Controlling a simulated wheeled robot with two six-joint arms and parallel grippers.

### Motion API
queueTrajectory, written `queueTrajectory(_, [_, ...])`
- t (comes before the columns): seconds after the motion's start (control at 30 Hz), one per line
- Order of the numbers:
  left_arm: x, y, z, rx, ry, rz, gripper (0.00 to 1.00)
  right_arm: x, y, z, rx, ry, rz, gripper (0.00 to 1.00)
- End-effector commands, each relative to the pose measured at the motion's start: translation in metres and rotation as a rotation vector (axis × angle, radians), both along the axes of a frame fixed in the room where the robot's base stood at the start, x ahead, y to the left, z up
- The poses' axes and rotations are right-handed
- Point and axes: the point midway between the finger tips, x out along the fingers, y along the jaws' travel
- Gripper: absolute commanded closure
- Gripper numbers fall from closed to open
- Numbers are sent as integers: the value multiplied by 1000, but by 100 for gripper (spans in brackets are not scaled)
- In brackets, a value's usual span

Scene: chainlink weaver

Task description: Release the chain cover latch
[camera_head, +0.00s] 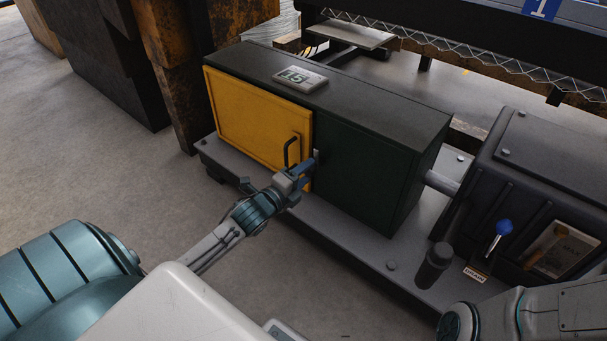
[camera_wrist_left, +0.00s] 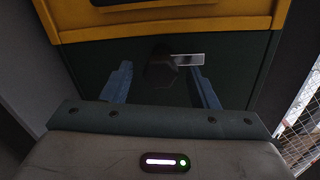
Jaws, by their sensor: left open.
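The chain cover is a yellow door (camera_head: 255,120) on the left part of a dark green cabinet (camera_head: 365,180), with a dark bar handle (camera_head: 288,152). The latch (camera_head: 316,156) is at the door's right edge, mostly hidden by my left gripper (camera_head: 304,170). In the left wrist view my left gripper (camera_wrist_left: 162,80) is open, its blue fingers apart. The latch's dark knob (camera_wrist_left: 160,70) and a small silver plate (camera_wrist_left: 188,60) show between the fingertips. I cannot tell whether the fingers touch the knob. My right gripper is out of view.
The cabinet stands on a grey base plate (camera_head: 350,235). At right are a dark machine housing (camera_head: 540,170), a lever with a blue knob (camera_head: 503,227) and a dark cylindrical post (camera_head: 434,264). Rusty blocks (camera_head: 180,80) stand behind at left. Open floor (camera_head: 110,180) lies at left.

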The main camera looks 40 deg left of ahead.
Motion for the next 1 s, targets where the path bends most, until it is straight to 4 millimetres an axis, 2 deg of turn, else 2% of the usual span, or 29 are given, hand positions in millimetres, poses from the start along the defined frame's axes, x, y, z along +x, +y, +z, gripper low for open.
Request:
queueTrajectory(0.27, [-8,1,3,1,0,3,46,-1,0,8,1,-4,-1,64])
queueTrajectory(0.47, [-27,2,5,2,3,-1,46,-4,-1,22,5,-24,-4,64])
queueTrajectory(0.83, [-55,4,2,5,1,-1,46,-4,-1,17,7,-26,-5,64])
queueTrajectory(1.0, [-75,6,-2,9,4,-3,46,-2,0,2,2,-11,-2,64])
